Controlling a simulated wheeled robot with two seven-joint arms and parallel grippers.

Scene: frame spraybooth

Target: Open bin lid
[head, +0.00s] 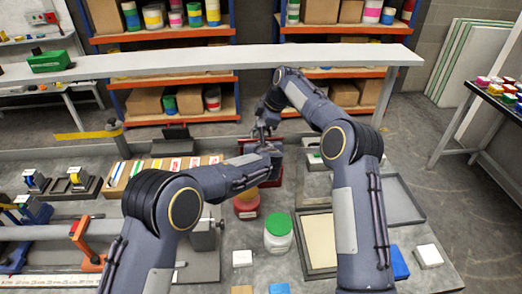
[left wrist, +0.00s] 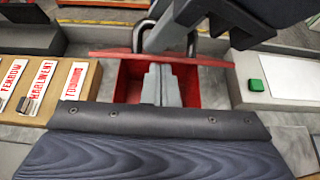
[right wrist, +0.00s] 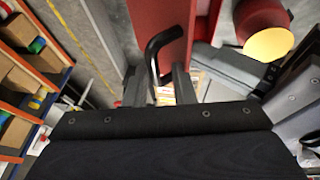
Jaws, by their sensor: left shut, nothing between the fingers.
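The red bin (left wrist: 130,82) shows below its lid in the left wrist view, with part of its inside visible. Its red lid (left wrist: 110,56) is raised and seen nearly edge-on there; the right wrist view shows its broad red face (right wrist: 155,20). A black bent handle (right wrist: 154,50) stands on the lid. My left gripper (left wrist: 161,72) is shut and empty, its tips in front of the bin opening by the lid's edge. My right gripper (right wrist: 165,75) has its fingers apart, beside the handle's lower end. In the head view my right gripper (head: 262,130) partly hides the bin.
A red jar (head: 247,207) and a green-lidded jar (head: 278,234) stand in front of the bin. A labelled box (head: 160,172) is to the left and an empty grey tray (head: 400,200) to the right. A pale beam (head: 210,58) crosses behind.

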